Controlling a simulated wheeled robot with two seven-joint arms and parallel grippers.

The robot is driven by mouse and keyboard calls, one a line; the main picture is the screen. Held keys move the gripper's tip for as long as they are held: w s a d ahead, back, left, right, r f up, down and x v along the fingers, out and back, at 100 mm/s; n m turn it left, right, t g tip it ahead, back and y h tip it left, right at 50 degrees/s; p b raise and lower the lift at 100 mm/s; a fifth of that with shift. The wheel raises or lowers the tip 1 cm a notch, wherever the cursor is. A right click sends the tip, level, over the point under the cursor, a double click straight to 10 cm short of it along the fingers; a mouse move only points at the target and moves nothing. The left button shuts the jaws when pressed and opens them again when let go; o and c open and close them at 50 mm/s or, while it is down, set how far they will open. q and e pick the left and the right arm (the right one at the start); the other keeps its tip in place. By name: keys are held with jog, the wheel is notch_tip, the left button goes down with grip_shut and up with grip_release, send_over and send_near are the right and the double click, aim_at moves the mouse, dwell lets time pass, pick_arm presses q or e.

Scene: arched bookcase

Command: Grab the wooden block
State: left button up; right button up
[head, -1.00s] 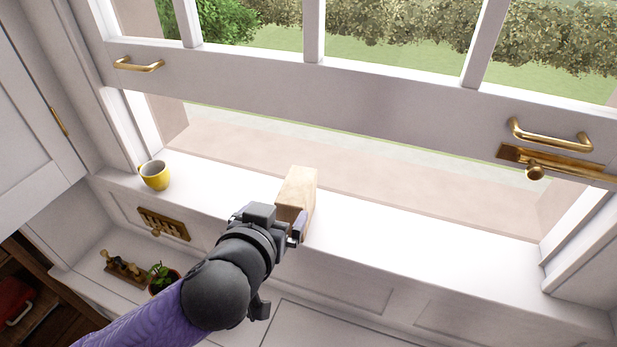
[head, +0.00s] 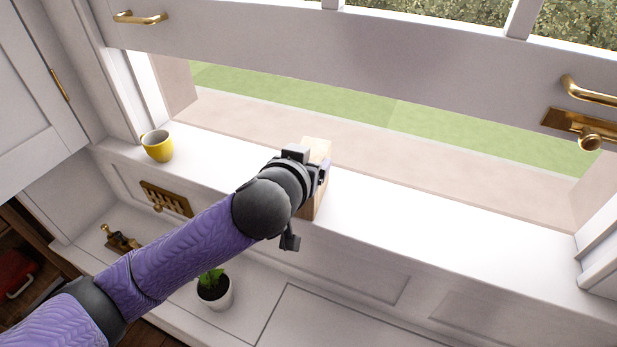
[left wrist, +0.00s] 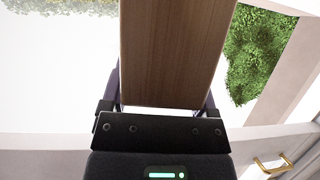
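The wooden block (head: 312,204) stands on the white window sill, near its front edge, in the head view. My left gripper (head: 313,172) is at the block, and the wrist hides much of it. In the left wrist view the block's brown face (left wrist: 172,55) lies between the two fingers (left wrist: 163,92) of the left gripper. A finger runs close along each side. I cannot tell whether the fingers press on the block or only stand around it. My right gripper is not in view.
A yellow mug (head: 157,146) stands at the left on the sill (head: 420,228). The sill right of the block is clear. The window sash (head: 350,50) with brass handles is above. A potted plant (head: 214,290) stands on the lower ledge.

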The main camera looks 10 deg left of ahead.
pick_arm(q)
grip_shut()
